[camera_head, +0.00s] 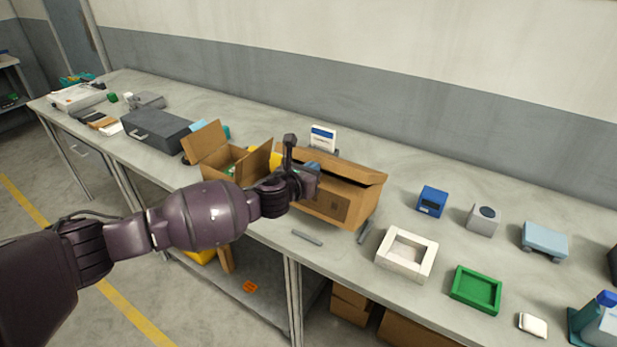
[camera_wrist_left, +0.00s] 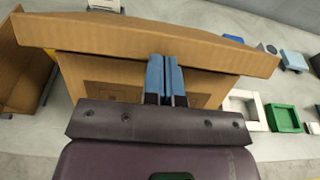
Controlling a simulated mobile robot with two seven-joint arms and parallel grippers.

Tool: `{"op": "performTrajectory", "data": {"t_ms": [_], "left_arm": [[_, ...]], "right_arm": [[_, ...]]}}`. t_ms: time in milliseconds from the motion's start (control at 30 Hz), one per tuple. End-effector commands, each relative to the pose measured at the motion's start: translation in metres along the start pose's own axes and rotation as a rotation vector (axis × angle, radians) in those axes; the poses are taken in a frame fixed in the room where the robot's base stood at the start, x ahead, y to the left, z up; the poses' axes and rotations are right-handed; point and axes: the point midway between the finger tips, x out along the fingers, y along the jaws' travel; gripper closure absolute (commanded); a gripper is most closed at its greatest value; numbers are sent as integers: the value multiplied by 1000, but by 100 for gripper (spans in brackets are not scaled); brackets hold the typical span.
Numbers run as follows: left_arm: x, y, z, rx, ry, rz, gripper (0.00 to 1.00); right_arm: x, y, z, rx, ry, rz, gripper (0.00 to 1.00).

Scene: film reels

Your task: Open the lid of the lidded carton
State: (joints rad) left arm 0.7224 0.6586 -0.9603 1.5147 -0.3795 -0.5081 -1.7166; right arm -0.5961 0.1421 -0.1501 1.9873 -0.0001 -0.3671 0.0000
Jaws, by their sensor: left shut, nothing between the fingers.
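The lidded carton (camera_head: 357,208) is a brown cardboard box on the workbench, in the middle of the head view. Its lid (camera_head: 352,166) is slightly raised, with a dark gap under its front edge at the right. My left gripper (camera_head: 313,168) is at the left part of the carton's front, its arm hiding some of the box. In the left wrist view, the blue fingers (camera_wrist_left: 165,76) are shut together with nothing between them. Their tips meet the lid's front edge (camera_wrist_left: 110,40); whether they touch it I cannot tell. My right gripper is not in view.
An open brown carton (camera_head: 220,160) with raised flaps stands close left. A white-and-blue box (camera_head: 323,138) stands behind. Grey bars (camera_head: 307,238), a white tray (camera_head: 406,253) and a green tray (camera_head: 476,288) lie in front and right. The bench behind the carton's right side is clear.

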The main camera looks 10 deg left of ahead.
Motion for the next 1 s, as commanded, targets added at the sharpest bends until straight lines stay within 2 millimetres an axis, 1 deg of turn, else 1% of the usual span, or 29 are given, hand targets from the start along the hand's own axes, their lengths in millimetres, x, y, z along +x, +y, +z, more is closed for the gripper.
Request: {"op": "performTrajectory", "data": {"t_ms": [67,233,400,633,1000], "left_arm": [[4,0,6,1,-2,0,100],[9,0,12,0,-1,0,100],[10,0,12,0,-1,0,100],[11,0,13,0,-1,0,100],[32,0,28,1,-1,0,100]], "right_arm": [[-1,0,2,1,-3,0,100],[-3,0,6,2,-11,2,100],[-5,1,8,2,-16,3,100],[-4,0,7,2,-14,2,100],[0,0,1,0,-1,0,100]]}}
